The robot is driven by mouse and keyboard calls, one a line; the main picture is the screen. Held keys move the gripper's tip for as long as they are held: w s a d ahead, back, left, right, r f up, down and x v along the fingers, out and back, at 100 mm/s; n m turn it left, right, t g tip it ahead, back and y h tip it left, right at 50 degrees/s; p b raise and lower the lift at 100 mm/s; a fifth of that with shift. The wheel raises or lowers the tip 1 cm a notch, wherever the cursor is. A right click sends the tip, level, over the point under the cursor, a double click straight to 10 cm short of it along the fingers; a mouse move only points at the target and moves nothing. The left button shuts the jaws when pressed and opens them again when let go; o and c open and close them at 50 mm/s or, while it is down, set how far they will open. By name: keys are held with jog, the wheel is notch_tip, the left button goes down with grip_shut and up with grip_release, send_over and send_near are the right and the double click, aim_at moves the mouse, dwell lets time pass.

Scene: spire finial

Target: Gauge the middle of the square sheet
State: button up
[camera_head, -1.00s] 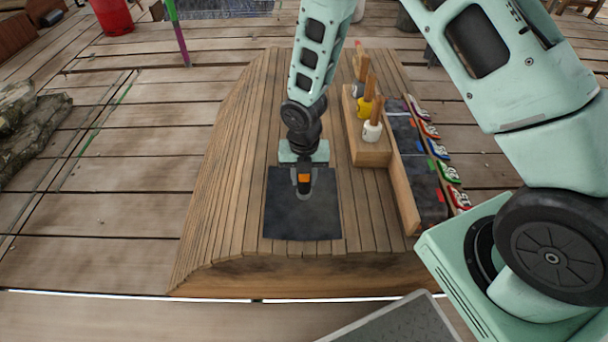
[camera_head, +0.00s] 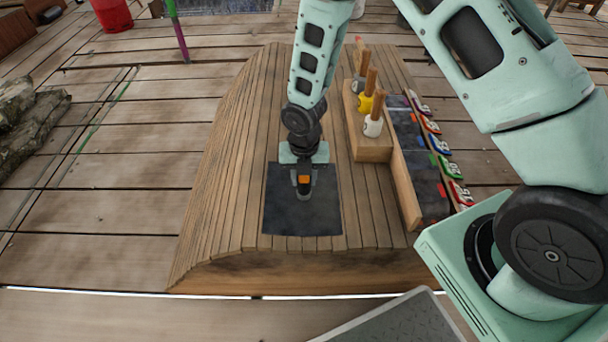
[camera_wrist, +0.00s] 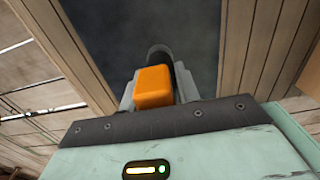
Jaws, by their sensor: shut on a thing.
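The square sheet (camera_head: 302,219) is dark grey and lies flat on the slatted wooden bench top near its front edge. My gripper (camera_head: 303,180) points down over the middle to upper part of the sheet. It is shut on a gauge with an orange body (camera_head: 304,179) and a dark grey round end. In the wrist view the orange gauge (camera_wrist: 154,88) sits between the fingers, its dark round tip (camera_wrist: 159,52) against the dark sheet (camera_wrist: 200,40). I cannot tell whether the tip touches the sheet.
To the right, a wooden block (camera_head: 372,148) holds several wooden-handled tools with white, yellow and grey heads. Beside it a tray (camera_head: 408,190) holds dark sheets, with a row of coloured numbered tags (camera_head: 452,168). The slats left of the sheet are clear.

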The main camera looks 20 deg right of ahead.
jog(key=shift+f, duration=0.5)
dwell(1.7)
notch_tip(320, 180, up, 5)
jog(key=p, duration=0.5)
jog(key=shift+r, duration=0.15)
jog(key=shift+f, duration=0.25)
dwell(1.1)
jog(key=shift+f+b, duration=1.4)
jog(key=shift+f, duration=0.8)
jog(key=o, duration=1.1)
jog(key=shift+o, duration=0.2)
